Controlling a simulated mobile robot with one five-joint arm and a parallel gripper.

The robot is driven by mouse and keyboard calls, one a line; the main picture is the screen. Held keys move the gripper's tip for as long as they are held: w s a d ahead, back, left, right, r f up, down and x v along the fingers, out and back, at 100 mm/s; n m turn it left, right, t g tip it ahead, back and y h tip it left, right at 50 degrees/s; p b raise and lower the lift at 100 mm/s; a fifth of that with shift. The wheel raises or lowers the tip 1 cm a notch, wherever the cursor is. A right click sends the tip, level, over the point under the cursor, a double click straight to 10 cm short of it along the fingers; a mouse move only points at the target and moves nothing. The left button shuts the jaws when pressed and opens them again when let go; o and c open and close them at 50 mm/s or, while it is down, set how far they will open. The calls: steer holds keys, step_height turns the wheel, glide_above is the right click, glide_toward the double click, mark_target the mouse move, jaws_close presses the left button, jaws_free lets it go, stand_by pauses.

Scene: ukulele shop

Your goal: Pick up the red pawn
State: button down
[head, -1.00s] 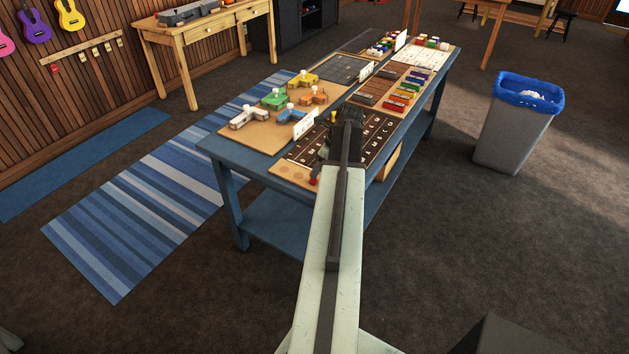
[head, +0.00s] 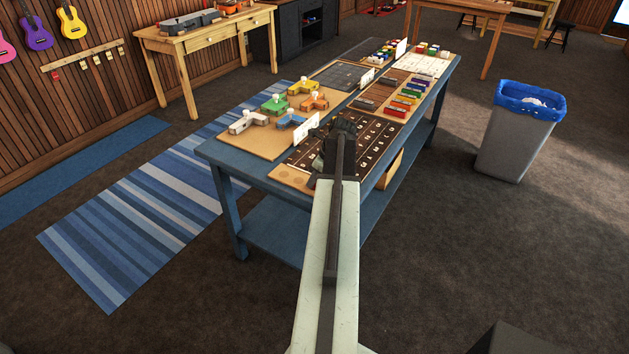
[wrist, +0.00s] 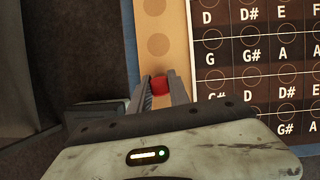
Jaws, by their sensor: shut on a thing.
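The red pawn (wrist: 159,85) sits between the two fingers of my gripper (wrist: 161,83) in the wrist view, with a finger against each side. My gripper is shut on it. Below it is the tan strip with round spots, beside the dark note board (wrist: 262,65). Whether the pawn touches the strip or is raised, I cannot tell. In the head view my gripper (head: 318,168) is over the near end of the note board (head: 372,140), and my arm covers part of it. The pawn does not show there.
A grey bin (head: 515,135) with a blue liner stands to the right.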

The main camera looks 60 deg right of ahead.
steer(key=shift+r+p, duration=0.6)
steer(key=shift+r, duration=0.05)
step_height(320, 180, up, 3)
steer(key=p, duration=0.3)
steer(key=s+d, duration=1.1)
steer(key=shift+s+d+r+p, duration=0.1)
steer(key=shift+d+r+p, duration=0.15)
steer(key=shift+r+p, duration=0.1)
